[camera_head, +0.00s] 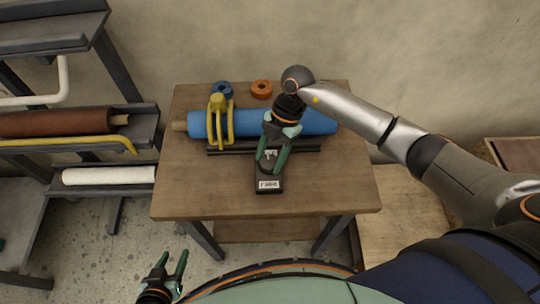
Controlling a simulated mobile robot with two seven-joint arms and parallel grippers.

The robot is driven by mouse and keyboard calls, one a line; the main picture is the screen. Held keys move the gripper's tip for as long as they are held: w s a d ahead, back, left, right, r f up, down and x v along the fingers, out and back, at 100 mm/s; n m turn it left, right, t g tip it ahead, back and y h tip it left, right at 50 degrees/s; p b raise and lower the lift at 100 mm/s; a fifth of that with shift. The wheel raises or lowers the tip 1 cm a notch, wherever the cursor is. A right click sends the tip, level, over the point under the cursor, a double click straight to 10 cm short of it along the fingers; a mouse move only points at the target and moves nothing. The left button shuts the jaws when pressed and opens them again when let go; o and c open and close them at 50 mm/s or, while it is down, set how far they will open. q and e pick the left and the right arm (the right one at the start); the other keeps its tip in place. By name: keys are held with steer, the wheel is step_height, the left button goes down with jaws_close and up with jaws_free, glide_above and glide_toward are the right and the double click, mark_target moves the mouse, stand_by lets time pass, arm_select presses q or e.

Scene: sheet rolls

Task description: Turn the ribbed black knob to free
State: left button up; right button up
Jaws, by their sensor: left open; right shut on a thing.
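A small black box (280,186) with a white label on its front stands near the middle of the wooden table. The label's writing is too small to read surely. My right gripper (270,168) points down at the top of this box, its green fingers shut on the ribbed black knob there. The fingers and wrist hide most of the knob, so I cannot tell which way it is turned. My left gripper (173,256) is open and empty, low in front of the table and away from the box.
A blue roll (313,122) lies across dark rails behind the box, with a yellow clamp (219,122) over its left part. Blue (221,90) and orange (261,88) rings lie behind. A rack with brown (55,121) and white (108,175) rolls stands left. The table's front corners are clear.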

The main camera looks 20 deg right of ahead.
steer(key=shift+c, duration=0.5)
